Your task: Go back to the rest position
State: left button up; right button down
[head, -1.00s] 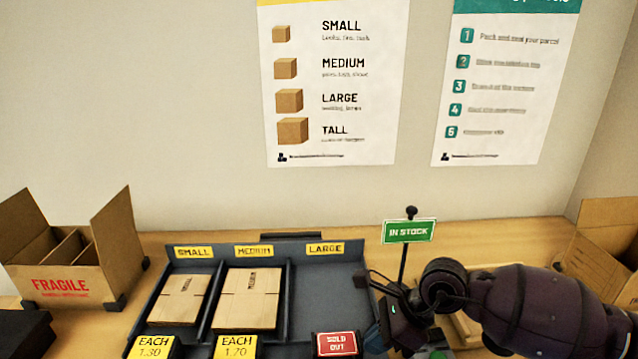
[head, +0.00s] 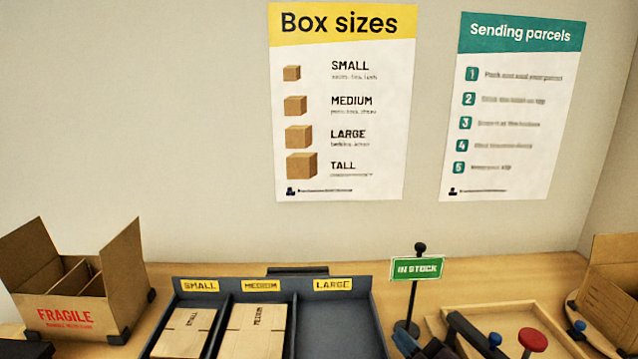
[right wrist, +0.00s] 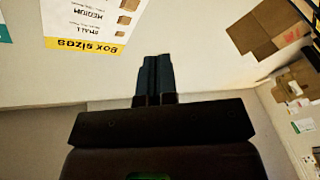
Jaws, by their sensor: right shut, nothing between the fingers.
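My right gripper (right wrist: 154,60) shows in the right wrist view with its two dark fingers together and nothing between them. It points toward the wall with the posters, clear of any object. In the head view only dark parts at the lower edge, right of the carton rack, may belong to my right arm; the rest of it is out of frame. My left gripper is in neither view.
The dark rack (head: 374,318) holds flat cartons under SMALL and MEDIUM; its LARGE bay looks empty. An IN STOCK sign (head: 417,268) stands beside it. A FRAGILE box (head: 70,315) stands left, a wooden tray (head: 560,346) and red knob (head: 533,340) right.

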jog(key=s+d+f+m+h, duration=0.1)
jog(key=s+d+f+m, duration=0.1)
jog(key=f, duration=0.2)
jog(key=s+d+f+m+g+h, duration=0.1)
jog(key=s+d+f+m+h, duration=0.1)
jog(key=s+f+m, duration=0.1)
jog(key=s+d+f+m+g+h, duration=0.1)
jog(key=s+d+f+m+h, duration=0.1)
jog(key=f, duration=0.3)
jog(key=shift+s+d+f+m, duration=0.1)
jog(key=shift+s+d+m, duration=0.45)
jog(key=shift+s+m, duration=0.15)
jog(key=s+d+f+m+g+h, duration=0.1)
jog(key=s+d+f+m+g, duration=0.1)
jog(key=s+f, duration=0.3)
jog(key=s+d+f+m+g+h, duration=0.2)
jog(key=s+f, duration=0.3)
jog(key=s, duration=0.6)
jog(key=shift+s+d+f, duration=0.2)
jog(key=shift+s+d, duration=0.05)
jog(key=shift+d, duration=0.4)
